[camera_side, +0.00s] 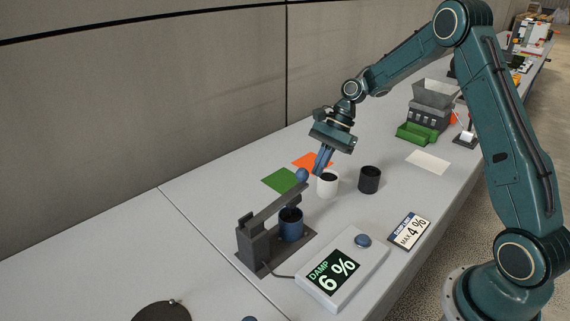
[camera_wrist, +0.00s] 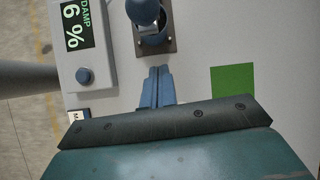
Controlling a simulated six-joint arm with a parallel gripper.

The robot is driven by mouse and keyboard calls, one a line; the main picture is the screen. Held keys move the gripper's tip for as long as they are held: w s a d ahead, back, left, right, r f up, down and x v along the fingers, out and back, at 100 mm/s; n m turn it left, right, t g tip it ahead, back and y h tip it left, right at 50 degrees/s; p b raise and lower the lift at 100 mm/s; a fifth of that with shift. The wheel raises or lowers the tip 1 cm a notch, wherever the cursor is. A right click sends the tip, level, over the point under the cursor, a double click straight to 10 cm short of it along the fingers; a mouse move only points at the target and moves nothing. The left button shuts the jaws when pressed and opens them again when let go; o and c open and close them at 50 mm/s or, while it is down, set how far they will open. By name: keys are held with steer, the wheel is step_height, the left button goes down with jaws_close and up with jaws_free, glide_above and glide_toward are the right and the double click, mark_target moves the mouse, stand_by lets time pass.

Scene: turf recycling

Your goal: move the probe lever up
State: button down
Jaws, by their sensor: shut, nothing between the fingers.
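The probe lever (camera_side: 274,206) is a dark grey bar on a dark stand with a blue ball knob (camera_side: 302,175) at its free end. It slopes upward from the stand over a blue cup (camera_side: 291,226). In the wrist view the knob (camera_wrist: 142,11) is at the top edge, with the stand's base plate (camera_wrist: 168,45) around it. My gripper (camera_side: 318,171) has blue fingers, shut and empty, pointing down just right of the knob. In the wrist view the shut fingers (camera_wrist: 160,72) lie below the base plate. I cannot tell whether they touch the knob.
A meter (camera_side: 343,270) reading DAMP 6 % with a blue button (camera_side: 363,240) stands in front. A card (camera_side: 409,231) reads MAX 4 %. A white cup (camera_side: 328,183) and black cup (camera_side: 370,179) stand close to the gripper. Green (camera_side: 285,180) and orange (camera_side: 312,161) squares lie behind.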

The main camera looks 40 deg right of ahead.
steer(key=v, duration=0.7)
steer(key=s+a+r+n+t+h, duration=0.1)
steer(key=s+a+r+n+h, duration=0.15)
steer(key=a+r+n, duration=0.35)
steer(key=shift+s+a+r+n+t+h, duration=0.75)
steer(key=shift+s+a+r+n, duration=0.95)
steer(key=shift+s+r, duration=2.3)
steer(key=s+f+n+t+h, duration=0.1)
steer(key=s+n, duration=0.5)
steer(key=s, duration=0.9)
steer(key=shift+a+f+n+t+h, duration=0.2)
steer(key=shift+a+n+t+h, duration=0.15)
steer(key=shift+t+h, duration=0.3)
